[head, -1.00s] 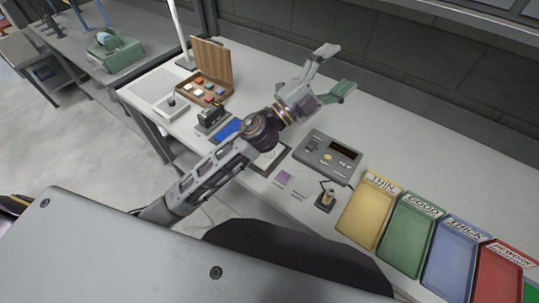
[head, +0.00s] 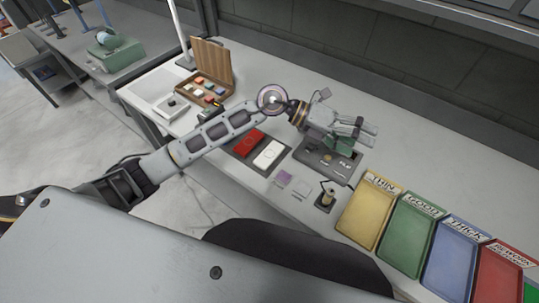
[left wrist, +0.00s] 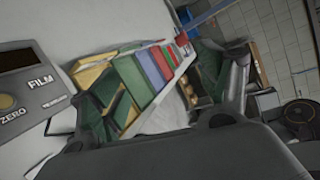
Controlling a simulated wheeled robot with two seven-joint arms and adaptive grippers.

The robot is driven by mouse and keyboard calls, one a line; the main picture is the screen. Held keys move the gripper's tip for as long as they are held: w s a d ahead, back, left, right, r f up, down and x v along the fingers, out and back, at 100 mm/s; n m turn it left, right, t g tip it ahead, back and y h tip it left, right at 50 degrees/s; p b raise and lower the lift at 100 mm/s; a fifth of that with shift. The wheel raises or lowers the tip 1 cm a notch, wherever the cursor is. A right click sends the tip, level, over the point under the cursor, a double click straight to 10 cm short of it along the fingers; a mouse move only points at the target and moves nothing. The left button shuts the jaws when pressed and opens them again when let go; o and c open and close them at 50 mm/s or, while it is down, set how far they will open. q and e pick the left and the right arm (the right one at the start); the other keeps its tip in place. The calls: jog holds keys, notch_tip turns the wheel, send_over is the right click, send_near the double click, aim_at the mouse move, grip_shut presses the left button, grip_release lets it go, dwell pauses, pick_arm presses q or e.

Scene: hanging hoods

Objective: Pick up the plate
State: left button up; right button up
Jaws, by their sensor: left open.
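Flat plates lie in a row on the bench in the head view: a red plate (head: 249,142) and a white plate (head: 268,154) on a dark mat. A small purple square (head: 283,179) lies nearer the gauge. I cannot tell which one the task's plate is. My left gripper (head: 357,137) is open and empty, above the film gauge (head: 325,166), to the right of the plates, with its fingers pointing right. In the left wrist view its fingers show green pads, and no plate lies between them. My arm crosses the left part of the row. My right gripper is not in view.
Yellow (head: 369,213), green (head: 409,233), blue (head: 453,257) and red (head: 503,276) labelled trays line the bench at right. A small stand (head: 326,197) is beside the gauge. An open wooden case (head: 205,84) stands at back left. The bench behind the trays is clear.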

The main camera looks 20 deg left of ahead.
pick_arm(q)
jog(key=w+a+f+m+y, duration=0.1)
jog(key=a+f+y, duration=0.3)
jog(key=f, duration=0.1)
jog(key=n+y, duration=0.1)
jog(key=y, duration=1)
send_over(268, 152)
notch_tip(268, 152, down, 5)
jog(key=shift+t, duration=0.3)
jog(key=shift+f, duration=0.1)
jog(key=shift+s+f+p, duration=0.1)
jog(key=shift+f+p, duration=0.5)
jog(key=shift+f, duration=3.7)
